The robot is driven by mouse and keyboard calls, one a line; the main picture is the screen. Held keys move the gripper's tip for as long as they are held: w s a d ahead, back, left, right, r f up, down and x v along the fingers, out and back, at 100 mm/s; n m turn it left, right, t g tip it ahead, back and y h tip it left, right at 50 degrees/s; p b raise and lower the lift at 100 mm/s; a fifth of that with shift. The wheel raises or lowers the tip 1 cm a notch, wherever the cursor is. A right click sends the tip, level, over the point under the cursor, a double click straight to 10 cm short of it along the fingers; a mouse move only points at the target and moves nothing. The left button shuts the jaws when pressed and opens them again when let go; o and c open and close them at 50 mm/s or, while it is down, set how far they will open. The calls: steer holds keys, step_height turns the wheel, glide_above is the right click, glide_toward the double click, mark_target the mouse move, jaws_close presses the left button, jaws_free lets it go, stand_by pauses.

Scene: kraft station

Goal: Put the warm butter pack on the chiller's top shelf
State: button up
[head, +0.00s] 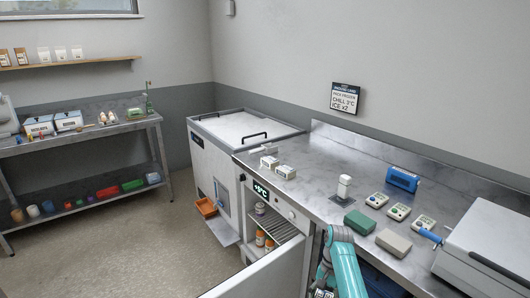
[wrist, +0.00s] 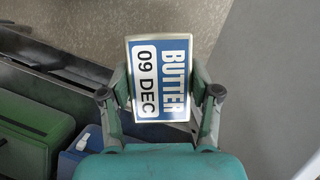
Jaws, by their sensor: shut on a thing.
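The butter pack (wrist: 160,78), white and blue with the label "BUTTER 09 DEC", is held between the two fingers of my gripper (wrist: 162,95) in the wrist view. In the head view my gripper (head: 324,280) is low at the bottom edge, right of the open chiller door (head: 268,278); the pack is hardly visible there. The chiller stands open under the counter, with a green-lit display (head: 261,190). Its wire top shelf (head: 284,228) shows, with a white-lidded jar (head: 260,209) at the left. Orange jars (head: 260,238) stand lower down.
The steel counter (head: 315,190) above holds white boxes, a white-topped device, a green block (head: 359,222), a beige block (head: 393,243) and small button units. The open door stands between my gripper and the floor at left. A green crate (wrist: 30,135) and a blue one lie below in the wrist view.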

steer(key=s+f+n+h, duration=0.2)
steer(key=s+f+n, duration=0.3)
steer(key=f+n, duration=0.1)
steer(key=shift+s+f, duration=0.2)
steer(key=shift+s, duration=0.1)
steer(key=shift+d, duration=0.1)
